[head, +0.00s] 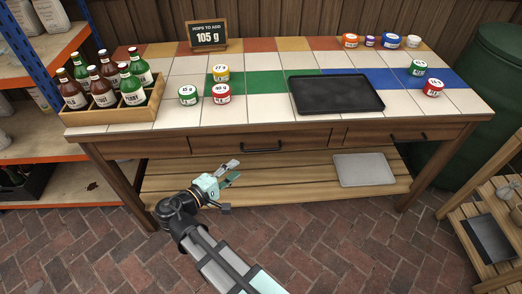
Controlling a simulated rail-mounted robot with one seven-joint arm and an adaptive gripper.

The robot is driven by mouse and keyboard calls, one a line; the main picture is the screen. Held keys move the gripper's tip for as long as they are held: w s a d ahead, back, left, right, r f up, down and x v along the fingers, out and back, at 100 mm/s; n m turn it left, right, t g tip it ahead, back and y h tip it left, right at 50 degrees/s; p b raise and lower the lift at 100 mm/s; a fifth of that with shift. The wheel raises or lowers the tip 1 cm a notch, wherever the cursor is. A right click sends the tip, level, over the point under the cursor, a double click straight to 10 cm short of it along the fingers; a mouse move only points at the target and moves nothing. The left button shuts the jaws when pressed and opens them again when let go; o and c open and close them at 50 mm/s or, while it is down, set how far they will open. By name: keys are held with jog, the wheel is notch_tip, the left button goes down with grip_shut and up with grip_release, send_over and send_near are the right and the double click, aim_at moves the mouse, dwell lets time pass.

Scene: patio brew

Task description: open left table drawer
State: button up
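The wooden table has two drawers under its tiled top. The left drawer (215,149) has a dark bar handle (262,148), and its front looks flush with the table frame. My gripper (233,171) is in front of and below the left drawer, to the left of its handle. Its fingers point toward the right and look spread apart, with nothing between them. It is apart from the handle in the picture.
The right drawer (365,135) also looks shut. A bottle crate (126,116), several small jars and a black tray (336,93) stand on the tabletop. A grey tray (363,169) lies on the lower shelf. Side shelves flank the table; the brick floor (340,235) in front is clear.

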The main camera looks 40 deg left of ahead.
aim_at(262, 150)
jog(key=w, duration=0.4)
jog(key=w+d+f, duration=0.1)
jog(key=w, duration=0.4)
jog(key=w+f, duration=0.1)
jog(key=w, duration=0.3)
jog(key=shift+w+d+b, duration=0.15)
jog(key=shift+w+b, duration=0.2)
grip_shut()
